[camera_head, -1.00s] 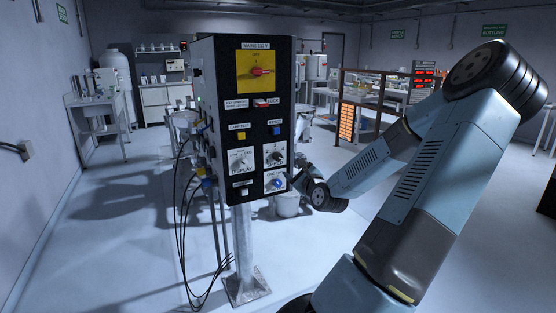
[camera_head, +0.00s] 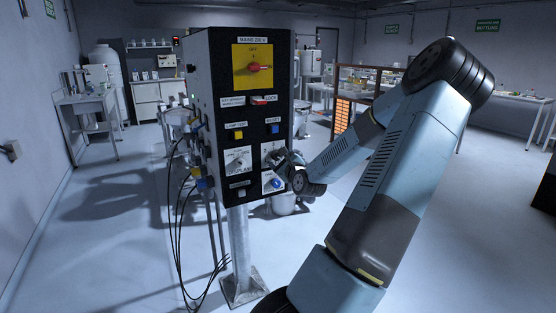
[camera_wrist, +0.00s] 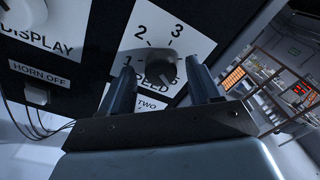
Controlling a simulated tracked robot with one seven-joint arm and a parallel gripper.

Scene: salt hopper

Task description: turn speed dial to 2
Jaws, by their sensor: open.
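The speed dial (camera_wrist: 160,72) is a dark round knob on a white plate marked SPEED on the black panel. The wrist view shows numbers 1, 2 and 3 on its scale; part of the scale on the right is hidden by a finger. I cannot tell where the knob points. My gripper (camera_wrist: 161,80) is open, with one finger on each side of the knob; whether they touch it is unclear. In the head view my gripper (camera_head: 283,163) is at the panel's lower right and partly covers the speed plate (camera_head: 268,147).
The DISPLAY knob (camera_wrist: 24,12) and HORN OFF button (camera_wrist: 36,95) lie left of the dial. Above are a blue button (camera_head: 276,128) and the red mains switch (camera_head: 259,67) on yellow. Black cables (camera_head: 178,235) hang at the panel's left.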

